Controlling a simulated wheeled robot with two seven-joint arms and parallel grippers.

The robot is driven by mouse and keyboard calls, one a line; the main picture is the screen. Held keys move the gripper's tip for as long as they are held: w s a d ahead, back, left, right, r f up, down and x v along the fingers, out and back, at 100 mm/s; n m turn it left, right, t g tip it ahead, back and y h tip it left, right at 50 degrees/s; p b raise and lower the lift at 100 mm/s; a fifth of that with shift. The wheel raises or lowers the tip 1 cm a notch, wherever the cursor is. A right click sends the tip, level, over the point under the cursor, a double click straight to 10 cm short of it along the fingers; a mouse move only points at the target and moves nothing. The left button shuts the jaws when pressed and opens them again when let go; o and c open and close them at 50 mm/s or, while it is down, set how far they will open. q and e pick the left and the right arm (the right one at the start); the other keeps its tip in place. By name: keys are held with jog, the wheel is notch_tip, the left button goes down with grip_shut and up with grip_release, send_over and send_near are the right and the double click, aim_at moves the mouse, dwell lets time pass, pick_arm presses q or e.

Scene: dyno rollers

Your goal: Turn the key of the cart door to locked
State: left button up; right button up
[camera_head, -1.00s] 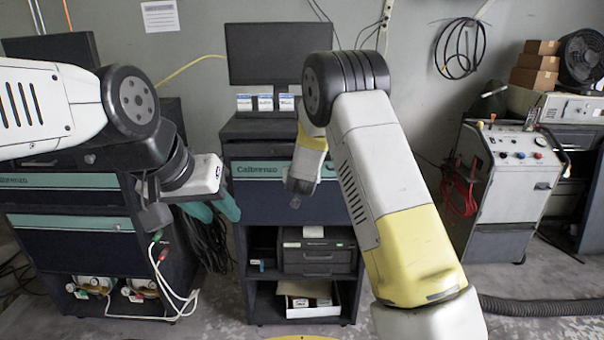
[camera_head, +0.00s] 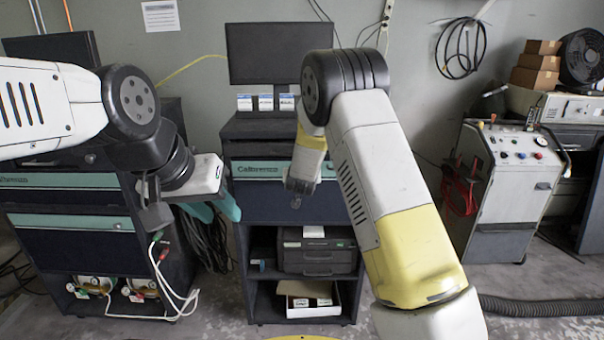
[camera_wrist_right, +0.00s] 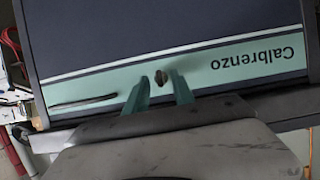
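The middle cart (camera_head: 240,215) has a dark front with a teal band (camera_head: 258,170) marked "Calbrenzo". In the right wrist view this band (camera_wrist_right: 218,66) appears upside down, with a small brassy key (camera_wrist_right: 162,78) on it. My right gripper (camera_wrist_right: 161,88) is open, its two teal fingers apart on either side of the key, which shows in the gap near the tips. I cannot tell whether they touch it. In the head view my right arm covers the key. My left gripper (camera_head: 221,207) has its teal fingers apart and empty, left of the middle cart.
Another dark cart (camera_head: 70,245) stands at the left, with gauges and white hoses low down. A monitor (camera_head: 278,53) stands on the middle cart, a printer (camera_head: 318,256) on its shelf below. A grey machine (camera_head: 510,180) stands at the right.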

jog(key=v, duration=0.7)
jog(key=shift+s, duration=0.2)
jog(key=shift+r, duration=0.1)
jog(key=s+d+r+g+y, duration=0.2)
jog(key=s+d+r, duration=0.2)
jog(key=s+r, duration=0.4)
jog(key=s+d+r+g+y, duration=0.25)
jog(key=s+r, duration=0.25)
jog(key=s, duration=0.5)
jog(key=s+d+g+h, duration=0.1)
jog(key=s+d, duration=0.3)
jog(key=s, duration=0.6)
jog(key=s+d+g+h, duration=0.1)
jog(key=s+d, duration=0.3)
jog(key=s, duration=0.7)
jog(key=shift+s+r+g, duration=0.25)
jog(key=shift+s+g, duration=0.05)
jog(key=shift+g, duration=0.15)
jog(key=shift+a, duration=0.1)
